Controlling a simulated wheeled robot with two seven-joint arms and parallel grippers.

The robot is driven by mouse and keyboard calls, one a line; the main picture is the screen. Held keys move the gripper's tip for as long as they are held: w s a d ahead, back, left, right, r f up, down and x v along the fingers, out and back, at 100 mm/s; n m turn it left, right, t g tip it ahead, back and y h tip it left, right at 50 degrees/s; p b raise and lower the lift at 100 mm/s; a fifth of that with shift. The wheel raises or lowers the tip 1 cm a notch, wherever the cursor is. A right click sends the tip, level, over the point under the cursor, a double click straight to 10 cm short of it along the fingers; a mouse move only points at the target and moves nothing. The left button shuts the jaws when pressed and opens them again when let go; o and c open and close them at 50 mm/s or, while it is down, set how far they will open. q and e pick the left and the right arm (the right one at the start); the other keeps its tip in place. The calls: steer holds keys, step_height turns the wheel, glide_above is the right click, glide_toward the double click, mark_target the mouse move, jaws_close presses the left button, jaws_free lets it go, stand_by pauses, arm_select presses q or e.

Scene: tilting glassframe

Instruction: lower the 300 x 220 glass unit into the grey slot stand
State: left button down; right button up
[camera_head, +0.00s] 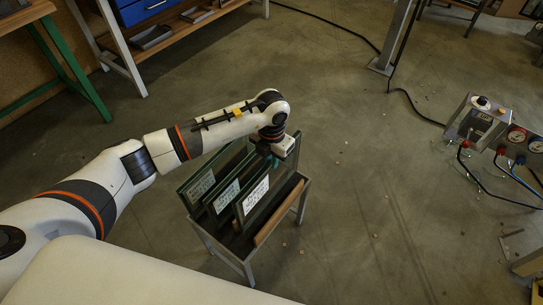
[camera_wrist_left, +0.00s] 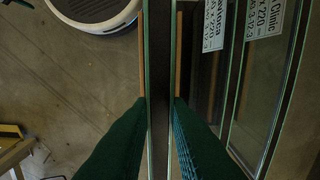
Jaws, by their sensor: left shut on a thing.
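The grey slot stand (camera_head: 217,246) is below my left arm in the head view, with several labelled glass units upright in it. My left gripper (camera_wrist_left: 160,120) is shut on a glass unit (camera_wrist_left: 158,40), one green finger on each face. In the head view the gripper (camera_head: 277,150) is at the far upper part of the rightmost pane (camera_head: 256,194), partly hidden by the wrist. I cannot tell whether this pane's lower edge is seated in a slot. The held unit's label does not show in the wrist view. My right gripper is not in view.
Two other labelled panes (camera_wrist_left: 212,25) (camera_wrist_left: 262,25) stand close beside the held one. A brown bar (camera_head: 278,212) runs along the stand's right side. A gauge box with hoses (camera_head: 480,122) is at the right. A workbench (camera_head: 150,12) is behind.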

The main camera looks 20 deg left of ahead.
mark_target(271, 176)
arm_select(q)
steer(key=shift+f+b, duration=2.8)
steer(key=shift+f, duration=1)
steer(key=shift+f+b, duration=0.3)
steer(key=c, duration=1.3)
jaws_free()
steer(key=shift+s+f, duration=0.1)
steer(key=shift+f, duration=0.1)
step_height(271, 176, up, 12)
steer(key=p, duration=0.8)
steer(key=shift+r+p, duration=0.2)
steer(key=shift+p, duration=0.15)
steer(key=shift+d+f, duration=0.1)
